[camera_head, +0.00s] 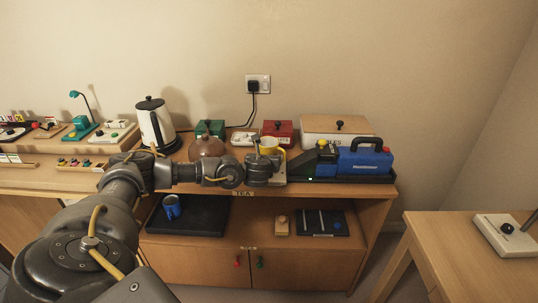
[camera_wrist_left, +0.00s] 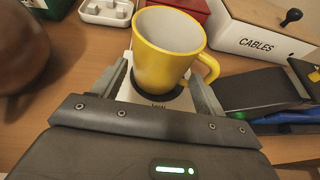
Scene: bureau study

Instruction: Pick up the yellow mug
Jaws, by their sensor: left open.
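The yellow mug (camera_head: 270,146) stands near the front of the wooden sideboard top, partly hidden by my arm in the head view. In the left wrist view the yellow mug (camera_wrist_left: 166,58) is upright, with a pale inside and its handle to the right. It sits on a dark round pad on a small white base (camera_wrist_left: 126,92). My left gripper (camera_head: 272,160) is open; in the wrist view its fingers (camera_wrist_left: 160,78) stand on either side of the mug's lower part. Whether they touch it cannot be told. My right gripper is not in view.
A brown round pot (camera_head: 207,146) stands left of the gripper, with a white kettle (camera_head: 156,124) further left. Red (camera_head: 279,131), green (camera_head: 210,128) and white "CABLES" (camera_head: 337,129) boxes line the back.

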